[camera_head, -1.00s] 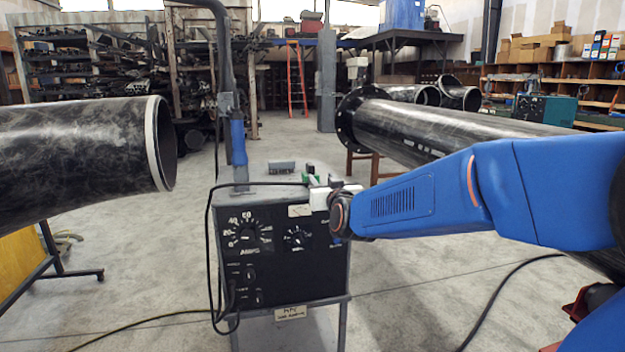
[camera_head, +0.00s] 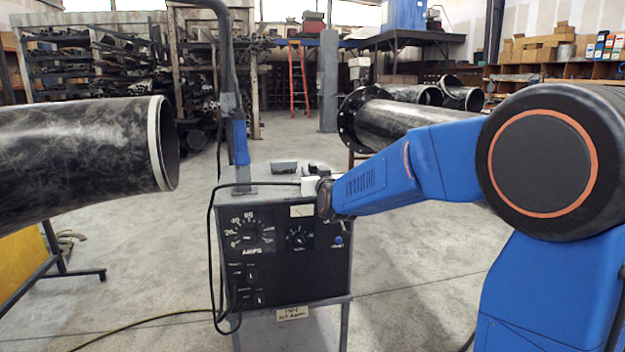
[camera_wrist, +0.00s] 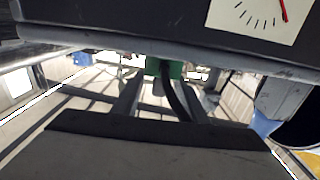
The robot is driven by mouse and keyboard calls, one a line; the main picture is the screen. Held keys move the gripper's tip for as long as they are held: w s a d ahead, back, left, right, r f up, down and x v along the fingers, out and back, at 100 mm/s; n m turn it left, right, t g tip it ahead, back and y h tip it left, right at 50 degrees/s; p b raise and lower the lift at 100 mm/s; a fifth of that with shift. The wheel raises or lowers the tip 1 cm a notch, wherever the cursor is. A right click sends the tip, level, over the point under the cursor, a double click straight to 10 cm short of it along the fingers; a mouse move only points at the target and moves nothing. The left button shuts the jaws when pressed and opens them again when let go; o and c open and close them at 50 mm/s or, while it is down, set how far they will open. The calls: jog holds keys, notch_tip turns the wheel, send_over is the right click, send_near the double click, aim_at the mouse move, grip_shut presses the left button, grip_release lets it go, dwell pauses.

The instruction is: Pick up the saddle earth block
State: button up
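A small green block (camera_wrist: 170,68) with a dark curved cable shows at upper middle in the wrist view; it may be the saddle earth block, but I cannot tell for sure. In the head view my wrist hides it. My gripper (camera_wrist: 160,98) shows in the wrist view as two grey fingers set apart, pointing toward the green block. I see no clear contact. In the head view the gripper end is at the top right of the welding machine (camera_head: 275,265), mostly hidden by my wrist.
A grey block (camera_head: 284,167) and a small dark item (camera_head: 318,169) sit on the machine's top. A post with a cable (camera_head: 237,140) rises at its left. A large pipe (camera_head: 80,155) is at left, a flanged pipe (camera_head: 400,122) behind my arm.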

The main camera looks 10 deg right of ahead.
jog(key=shift+w, duration=1.25)
grip_shut()
jog(key=shift+r, duration=0.15)
